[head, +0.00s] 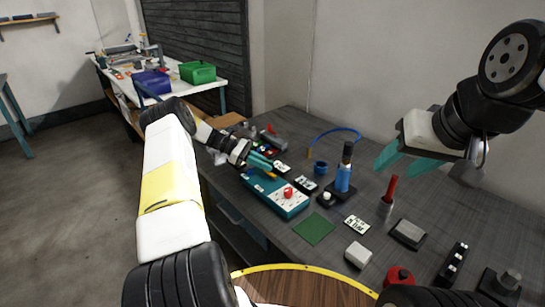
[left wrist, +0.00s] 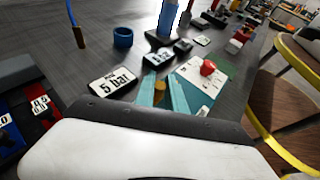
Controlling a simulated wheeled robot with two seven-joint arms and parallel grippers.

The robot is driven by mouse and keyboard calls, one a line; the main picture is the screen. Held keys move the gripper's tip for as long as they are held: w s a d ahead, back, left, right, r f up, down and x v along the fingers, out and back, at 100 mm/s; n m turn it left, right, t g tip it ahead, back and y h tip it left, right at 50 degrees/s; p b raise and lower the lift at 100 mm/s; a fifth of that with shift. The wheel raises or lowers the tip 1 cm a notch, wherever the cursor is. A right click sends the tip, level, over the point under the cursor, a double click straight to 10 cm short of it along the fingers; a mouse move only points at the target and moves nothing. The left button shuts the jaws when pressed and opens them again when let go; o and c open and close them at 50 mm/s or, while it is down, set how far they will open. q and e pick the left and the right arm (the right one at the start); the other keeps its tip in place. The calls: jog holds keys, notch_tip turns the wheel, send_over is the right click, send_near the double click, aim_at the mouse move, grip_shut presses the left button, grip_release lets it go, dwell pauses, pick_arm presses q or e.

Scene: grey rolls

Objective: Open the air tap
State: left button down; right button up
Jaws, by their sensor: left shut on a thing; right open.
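A teal box with a white top panel (head: 276,197) lies on the grey bench, with a red knob (head: 288,192) on its near right part. The box also shows in the left wrist view (left wrist: 191,72). My left gripper (head: 264,164) is low over the box's far left end. Its teal fingers, also in the left wrist view (left wrist: 162,95), are shut on a small orange-yellow piece (left wrist: 160,91), which looks like the air tap's handle. The fingers hide part of it, so its turn is unclear. My right gripper (head: 405,160) is open and empty, raised above the bench's right side.
A "5 bar" plate (left wrist: 111,81) lies beside the left fingers. A blue bottle (head: 343,177), blue ring (head: 321,168), green mat (head: 314,229) and red-handled tool (head: 390,190) stand or lie nearby. Several small parts fill the bench's near right.

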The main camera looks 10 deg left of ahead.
pick_arm(q)
jog(key=shift+w+d, duration=0.1)
dwell(0.5)
jog(key=c, duration=1.4)
grip_release()
jog(key=v, duration=0.7)
jog(key=shift+w+a+r, duration=0.15)
jog(key=shift+a, duration=0.25)
